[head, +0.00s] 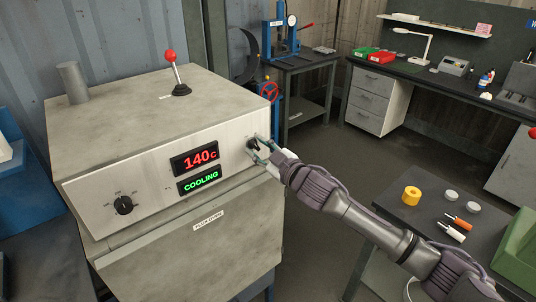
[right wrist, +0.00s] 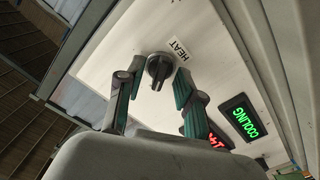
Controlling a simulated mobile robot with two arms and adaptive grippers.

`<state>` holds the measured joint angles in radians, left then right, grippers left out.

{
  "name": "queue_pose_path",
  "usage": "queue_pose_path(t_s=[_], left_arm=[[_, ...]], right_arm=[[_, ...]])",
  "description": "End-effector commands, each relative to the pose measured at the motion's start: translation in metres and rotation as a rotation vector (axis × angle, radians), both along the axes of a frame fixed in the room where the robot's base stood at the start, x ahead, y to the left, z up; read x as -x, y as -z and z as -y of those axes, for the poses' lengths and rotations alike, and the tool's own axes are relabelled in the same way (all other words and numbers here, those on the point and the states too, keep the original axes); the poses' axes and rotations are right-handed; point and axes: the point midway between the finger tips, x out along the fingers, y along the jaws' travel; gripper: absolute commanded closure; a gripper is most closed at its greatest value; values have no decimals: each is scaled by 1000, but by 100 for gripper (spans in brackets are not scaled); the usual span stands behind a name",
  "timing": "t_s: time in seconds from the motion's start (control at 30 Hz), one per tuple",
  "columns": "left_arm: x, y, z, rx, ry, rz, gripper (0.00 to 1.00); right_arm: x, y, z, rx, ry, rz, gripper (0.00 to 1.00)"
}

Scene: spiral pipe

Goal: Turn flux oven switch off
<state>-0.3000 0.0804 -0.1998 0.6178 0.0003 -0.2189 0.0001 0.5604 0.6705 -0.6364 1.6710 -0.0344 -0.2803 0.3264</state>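The flux oven (head: 205,225) is a grey metal box at the left of the head view. Its front panel shows a red 140C display (head: 200,158) and a green COOLING display (head: 199,181). The oven switch is a dark knob (right wrist: 159,68) beside a HEAT label (right wrist: 178,48) in the right wrist view. In the head view the knob is at the panel's right end, partly covered by my gripper. My right gripper (right wrist: 155,85) is open, with one finger on each side of the knob and visible gaps to it. My left gripper is not in view.
A black dial (head: 124,205) is at the panel's left, and a red-topped lever (head: 176,75) stands on the oven. A small dark table (head: 425,222) with a yellow roll is at the right. A workbench (head: 440,88) stands behind.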

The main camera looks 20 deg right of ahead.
Motion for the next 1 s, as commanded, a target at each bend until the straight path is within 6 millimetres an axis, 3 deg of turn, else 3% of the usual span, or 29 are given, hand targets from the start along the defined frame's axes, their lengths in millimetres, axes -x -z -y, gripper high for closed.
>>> queue_pose_path(t_s=[0.5, 0.7, 1.0], left_arm=[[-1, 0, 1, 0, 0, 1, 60], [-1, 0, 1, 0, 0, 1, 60], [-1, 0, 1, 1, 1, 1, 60]], right_arm=[[90, 2, 32, 2, -1, -2, 64], [106, 0, 38, 1, -1, 1, 64], [109, -1, 39, 2, -1, 1, 64]])
